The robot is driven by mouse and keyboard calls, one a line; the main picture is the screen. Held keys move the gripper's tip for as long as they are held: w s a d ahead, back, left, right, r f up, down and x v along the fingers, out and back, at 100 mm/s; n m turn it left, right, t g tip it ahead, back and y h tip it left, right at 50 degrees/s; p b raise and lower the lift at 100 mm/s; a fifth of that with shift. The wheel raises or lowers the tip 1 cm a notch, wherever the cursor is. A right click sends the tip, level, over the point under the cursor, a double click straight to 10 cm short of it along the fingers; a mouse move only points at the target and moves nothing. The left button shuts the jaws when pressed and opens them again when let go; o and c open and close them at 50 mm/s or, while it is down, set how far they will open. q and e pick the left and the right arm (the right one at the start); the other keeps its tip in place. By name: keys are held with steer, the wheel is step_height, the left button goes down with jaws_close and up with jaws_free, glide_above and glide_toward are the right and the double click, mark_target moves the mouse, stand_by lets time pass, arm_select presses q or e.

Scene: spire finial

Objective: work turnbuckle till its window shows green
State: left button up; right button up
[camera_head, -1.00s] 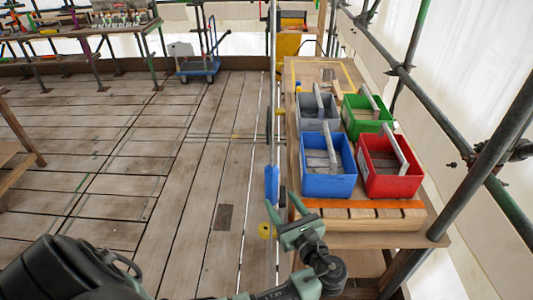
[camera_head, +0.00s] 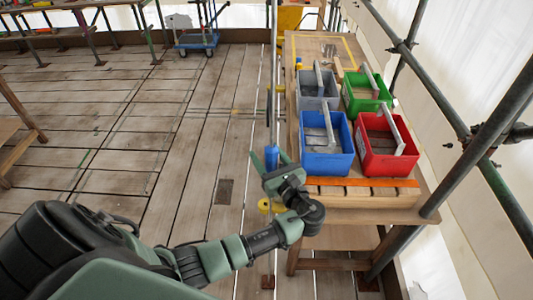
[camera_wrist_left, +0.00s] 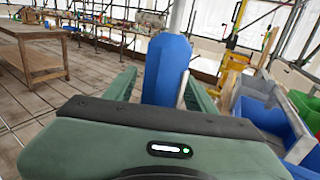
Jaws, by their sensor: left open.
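The blue turnbuckle body (camera_head: 271,156) is upright on a thin vertical rod or cable, left of the bench. My left gripper (camera_head: 269,163) is open, its two fingers around the turnbuckle's lower part. In the left wrist view the blue body (camera_wrist_left: 166,66) stands between the spread green fingers, with the right finger (camera_wrist_left: 200,97) close to it. I cannot tell whether either finger touches it. No window or its colour can be made out on the blue faces I see. The small green light is on my own gripper housing. My right gripper is out of view.
The wooden bench (camera_head: 425,203) on the right bears blue (camera_head: 327,163), red (camera_head: 390,163), grey (camera_head: 318,103) and green (camera_head: 365,105) totes. A yellow piece (camera_head: 264,205) is low on the line. Scaffold poles stand at right.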

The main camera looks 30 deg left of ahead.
arm_select(q)
jaws_close()
steer(key=shift+n+g+y, duration=0.3)
steer(key=shift+n+g, duration=0.1)
steer(key=shift+g, duration=0.2)
steer(key=shift+s+n+g+b, duration=0.45)
steer(key=shift+n+g+b, duration=0.95)
steer(key=shift+g, duration=1.1)
steer(key=shift+s+n+g+b, duration=0.4)
steer(key=shift+n+g+b, duration=0.45)
steer(key=shift+n+g, duration=1.35)
steer(key=shift+s+n+g+b, duration=0.45)
steer(key=shift+n+g+b, duration=0.75)
steer(key=shift+g, duration=1.6)
jaws_free()
